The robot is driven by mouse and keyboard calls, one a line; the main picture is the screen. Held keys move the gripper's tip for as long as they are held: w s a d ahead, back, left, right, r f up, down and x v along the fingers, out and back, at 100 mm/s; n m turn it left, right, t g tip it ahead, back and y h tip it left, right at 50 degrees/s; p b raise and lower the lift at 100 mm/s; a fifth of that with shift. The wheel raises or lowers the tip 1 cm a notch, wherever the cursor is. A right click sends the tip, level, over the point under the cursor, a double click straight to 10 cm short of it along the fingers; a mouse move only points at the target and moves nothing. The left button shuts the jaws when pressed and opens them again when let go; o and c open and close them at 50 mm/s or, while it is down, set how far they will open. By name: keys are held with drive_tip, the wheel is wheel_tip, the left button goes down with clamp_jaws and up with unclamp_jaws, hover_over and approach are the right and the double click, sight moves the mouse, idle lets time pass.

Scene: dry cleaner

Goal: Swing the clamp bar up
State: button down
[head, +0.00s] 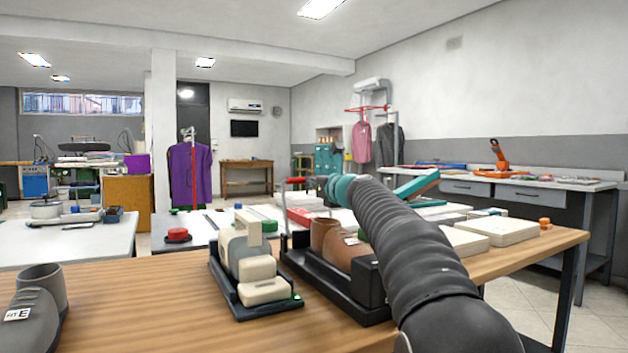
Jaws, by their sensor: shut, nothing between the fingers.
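A black stand (338,289) on the wooden table holds a brown shoe (335,246). A thin dark bar rises upright at its left side and turns into a red grip (295,180) at the top. This looks like the clamp bar; its right part is hidden behind my arm. My arm reaches in from the lower right in a dark ribbed sleeve, in front of the stand's right side. My gripper (326,186), at the teal far end, is shut and empty. It appears close to the red grip; I cannot tell whether they touch.
A second black stand (257,306) with cream blocks stands just left. A grey shoe (40,305) is at the table's left edge. Pale flat blocks (502,229) lie to the right.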

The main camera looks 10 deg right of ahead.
drive_tip(key=p+x, duration=0.1)
drive_tip(key=p, duration=0.3)
drive_tip(key=shift+w+a+r, duration=0.1)
drive_tip(key=shift+w+a, duration=0.05)
drive_tip(key=shift+w, duration=0.2)
drive_tip(key=shift+s, duration=0.1)
